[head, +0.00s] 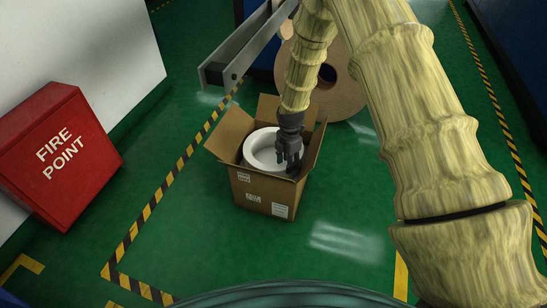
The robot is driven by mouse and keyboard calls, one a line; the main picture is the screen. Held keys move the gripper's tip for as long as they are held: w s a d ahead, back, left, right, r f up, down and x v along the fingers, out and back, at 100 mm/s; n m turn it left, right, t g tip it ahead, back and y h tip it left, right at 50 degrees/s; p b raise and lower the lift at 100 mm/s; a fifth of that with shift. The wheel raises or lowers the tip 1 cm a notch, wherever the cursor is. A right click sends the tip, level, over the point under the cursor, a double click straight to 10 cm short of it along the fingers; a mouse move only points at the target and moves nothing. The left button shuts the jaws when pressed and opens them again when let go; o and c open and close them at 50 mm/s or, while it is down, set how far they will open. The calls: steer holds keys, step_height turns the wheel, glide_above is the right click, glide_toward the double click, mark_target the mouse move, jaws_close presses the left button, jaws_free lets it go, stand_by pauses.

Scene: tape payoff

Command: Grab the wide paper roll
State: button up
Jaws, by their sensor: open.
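A wide white paper roll (256,160) with a hollow centre sits inside an open cardboard box (263,196) in the head view. The box stands on the green floor with its flaps up. My gripper (289,163) is open and points down over the right side of the roll. Its fingers overlap the roll's right rim in the picture. I cannot tell whether they touch it. The gripper hides the roll's right part, and the box walls hide its lower part.
A large brown roll (338,91) stands behind the box, near a grey metal frame (240,47). A red fire point box (66,154) is at the left by a white wall (75,50). Yellow-black tape (150,208) marks the floor. Green floor (200,245) in front is clear.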

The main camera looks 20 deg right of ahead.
steer(key=shift+s+d+f+b, duration=0.1)
steer(key=shift+f+b, duration=0.65)
steer(key=shift+f, duration=0.6)
steer(key=shift+s+f+b, duration=0.1)
steer(key=shift+f+b, duration=0.65)
steer(key=shift+f, duration=0.55)
steer(key=shift+w, duration=0.1)
jaws_close()
